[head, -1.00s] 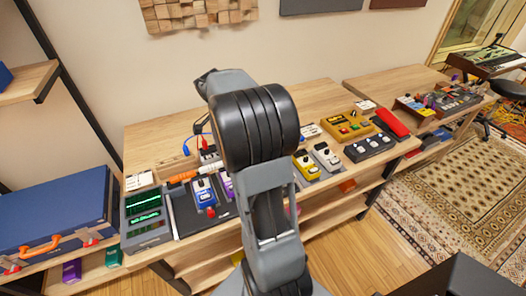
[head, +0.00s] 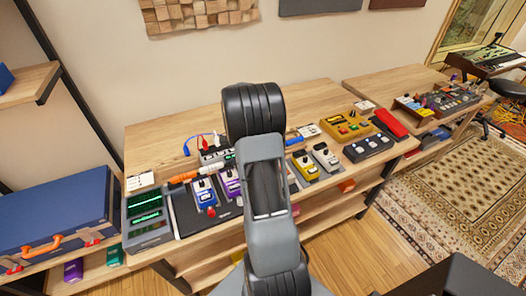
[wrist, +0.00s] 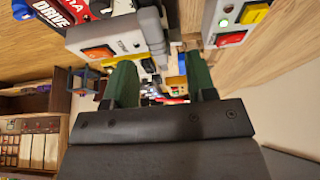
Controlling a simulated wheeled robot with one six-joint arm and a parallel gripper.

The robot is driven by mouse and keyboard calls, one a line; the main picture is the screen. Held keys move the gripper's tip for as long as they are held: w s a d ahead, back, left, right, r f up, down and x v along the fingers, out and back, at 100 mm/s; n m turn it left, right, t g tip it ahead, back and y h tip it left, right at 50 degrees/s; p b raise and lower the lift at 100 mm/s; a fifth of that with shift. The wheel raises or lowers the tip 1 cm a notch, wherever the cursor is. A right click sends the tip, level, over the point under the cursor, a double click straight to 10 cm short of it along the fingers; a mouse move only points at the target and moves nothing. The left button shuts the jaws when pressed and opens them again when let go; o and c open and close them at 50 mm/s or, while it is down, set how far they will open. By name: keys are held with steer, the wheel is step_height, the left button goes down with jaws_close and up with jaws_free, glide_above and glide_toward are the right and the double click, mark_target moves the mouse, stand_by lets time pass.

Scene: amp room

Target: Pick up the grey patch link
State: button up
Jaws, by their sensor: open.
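My gripper (wrist: 160,62) shows in the wrist view with two green fingers spread apart, open and with nothing clearly held. A grey ribbed piece (wrist: 151,27) at the edge of a light grey box with an orange switch, just beyond the fingers and slightly left of the middle, may be the grey patch link; I cannot tell for sure. Small coloured things show between the fingers, too small to make out. In the head view my arm covers the middle of the bench and hides the gripper, and I cannot pick out the grey patch link there.
The wooden bench (head: 150,143) holds a blue pedal (head: 204,193), a purple pedal (head: 230,184), a yellow pedal (head: 305,166) and a unit with green displays (head: 147,213). A blue case (head: 55,212) stands at left. The bench's back strip is mostly clear.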

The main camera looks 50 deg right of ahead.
steer(key=shift+s+p+x, duration=0.15)
steer(key=shift+p+x, duration=0.1)
steer(key=shift+x, duration=0.85)
steer(key=shift+s+p+x, duration=0.1)
steer(key=shift+p+x, duration=0.15)
steer(key=shift+x, duration=0.85)
steer(key=shift+c, duration=0.2)
jaws_close()
